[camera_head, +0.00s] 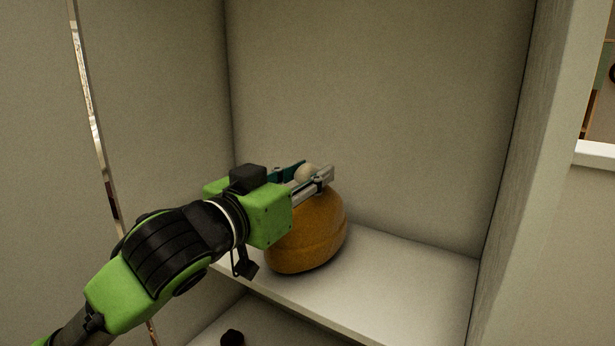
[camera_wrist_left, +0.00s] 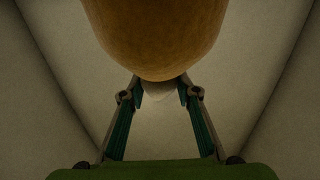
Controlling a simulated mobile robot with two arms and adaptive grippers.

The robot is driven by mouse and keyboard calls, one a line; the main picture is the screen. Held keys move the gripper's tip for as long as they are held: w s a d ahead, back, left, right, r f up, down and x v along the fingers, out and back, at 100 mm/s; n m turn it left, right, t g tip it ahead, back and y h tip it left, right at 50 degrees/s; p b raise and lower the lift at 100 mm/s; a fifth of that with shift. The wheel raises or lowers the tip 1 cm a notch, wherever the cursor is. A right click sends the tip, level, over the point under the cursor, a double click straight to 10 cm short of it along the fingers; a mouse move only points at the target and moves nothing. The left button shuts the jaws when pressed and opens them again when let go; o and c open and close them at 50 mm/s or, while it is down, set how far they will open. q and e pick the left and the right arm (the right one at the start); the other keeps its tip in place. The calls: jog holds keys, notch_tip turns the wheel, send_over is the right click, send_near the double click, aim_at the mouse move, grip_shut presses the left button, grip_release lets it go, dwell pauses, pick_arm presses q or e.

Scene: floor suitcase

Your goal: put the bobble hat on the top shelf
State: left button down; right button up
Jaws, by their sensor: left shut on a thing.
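The orange bobble hat (camera_head: 318,232) is inside the pale cabinet, at the top shelf (camera_head: 405,285). Its underside is at or just above the shelf surface; I cannot tell whether it touches. My left gripper (camera_head: 312,178) is shut on the hat's pale bobble (camera_head: 306,173). The gripper reaches in from the left, above the hat. In the left wrist view the hat (camera_wrist_left: 155,35) fills the top middle, and the bobble (camera_wrist_left: 158,92) sits between the two fingertips of the left gripper (camera_wrist_left: 160,95). My right gripper is not in view.
The cabinet's back wall (camera_head: 370,100) and side walls (camera_head: 150,110) enclose the shelf. The shelf is bare to the right of the hat. A small dark object (camera_head: 232,337) lies in the compartment below. A white ledge (camera_head: 596,153) is at the far right.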

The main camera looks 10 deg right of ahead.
pick_arm(q)
jog(key=shift+f, duration=0.6)
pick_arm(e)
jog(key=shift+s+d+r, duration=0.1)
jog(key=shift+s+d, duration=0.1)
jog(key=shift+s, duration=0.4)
pick_arm(q)
jog(key=c, duration=1.6)
grip_release()
jog(key=shift+f, duration=0.1)
jog(key=shift+o, duration=0.2)
jog(key=shift+s, duration=0.1)
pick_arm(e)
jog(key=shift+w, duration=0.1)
pick_arm(q)
jog(key=b+v, duration=0.3)
jog(key=v, duration=0.9)
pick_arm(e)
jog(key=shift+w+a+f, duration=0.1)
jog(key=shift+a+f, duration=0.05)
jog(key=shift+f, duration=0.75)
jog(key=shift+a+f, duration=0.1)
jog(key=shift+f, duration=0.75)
